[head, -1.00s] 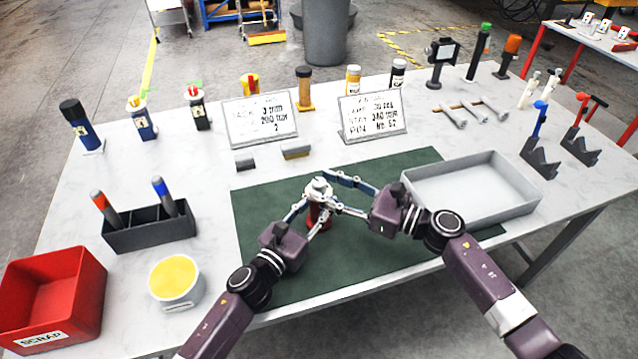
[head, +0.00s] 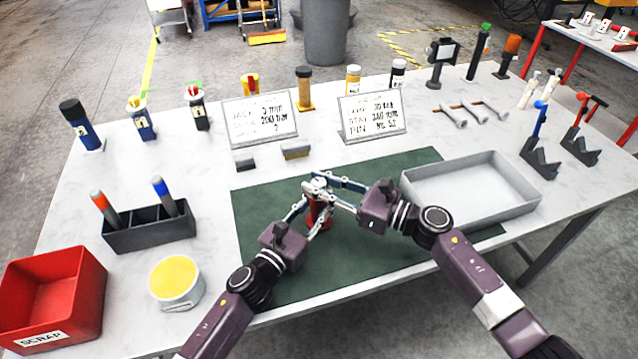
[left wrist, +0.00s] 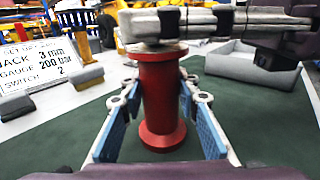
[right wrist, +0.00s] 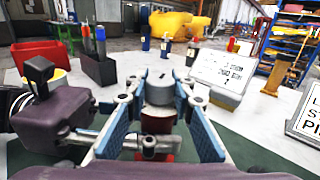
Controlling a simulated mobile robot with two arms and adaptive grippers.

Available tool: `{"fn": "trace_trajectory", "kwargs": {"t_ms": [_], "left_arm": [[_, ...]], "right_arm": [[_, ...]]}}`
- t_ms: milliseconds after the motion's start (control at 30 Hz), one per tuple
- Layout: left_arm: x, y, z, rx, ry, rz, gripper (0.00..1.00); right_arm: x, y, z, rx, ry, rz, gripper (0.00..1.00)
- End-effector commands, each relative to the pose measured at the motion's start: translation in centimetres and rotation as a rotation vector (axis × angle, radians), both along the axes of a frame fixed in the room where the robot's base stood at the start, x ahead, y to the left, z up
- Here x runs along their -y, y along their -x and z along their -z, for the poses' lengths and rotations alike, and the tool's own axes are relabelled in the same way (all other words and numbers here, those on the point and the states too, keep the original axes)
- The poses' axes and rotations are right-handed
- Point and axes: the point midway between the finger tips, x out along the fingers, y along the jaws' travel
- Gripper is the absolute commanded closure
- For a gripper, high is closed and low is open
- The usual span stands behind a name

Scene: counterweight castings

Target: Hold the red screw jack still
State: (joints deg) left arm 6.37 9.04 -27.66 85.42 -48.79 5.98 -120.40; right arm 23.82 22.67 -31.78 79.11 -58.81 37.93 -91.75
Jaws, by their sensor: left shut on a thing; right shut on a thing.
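The red screw jack (head: 318,212) stands upright on the green mat (head: 400,255), with a flanged red body and a grey metal top. My left gripper (head: 311,220) is shut on the red body, low down; its blue-padded fingers stand either side of the body in the left wrist view (left wrist: 160,105). My right gripper (head: 322,187) is shut on the jack's grey top, which shows between its fingers in the right wrist view (right wrist: 160,90). The right fingers hide part of the top in the head view.
A grey tray (head: 470,218) lies right of the mat. A black holder (head: 150,232) with two handled tools, a yellow-topped tub (head: 178,300) and a red scrap bin (head: 85,290) are at the left. Two sign plates (head: 262,140) stand behind. The mat's front is clear.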

Motion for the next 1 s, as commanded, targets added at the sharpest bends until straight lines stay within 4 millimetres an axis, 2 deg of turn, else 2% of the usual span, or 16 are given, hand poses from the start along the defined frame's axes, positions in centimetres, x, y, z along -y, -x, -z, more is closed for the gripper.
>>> {"fn": "trace_trajectory", "kwargs": {"t_ms": [267,1000], "left_arm": [[-0.12,-0.11,-0.11,0.001,0.0,-0.003,1.0],[-0.02,-0.05,-0.15,0.004,0.0,0.0,1.0]], "right_arm": [[-0.02,-0.15,0.12,0.0,0.005,-0.053,1.0],[-0.05,-0.27,0.37,-0.003,0.007,-0.396,1.0]]}}
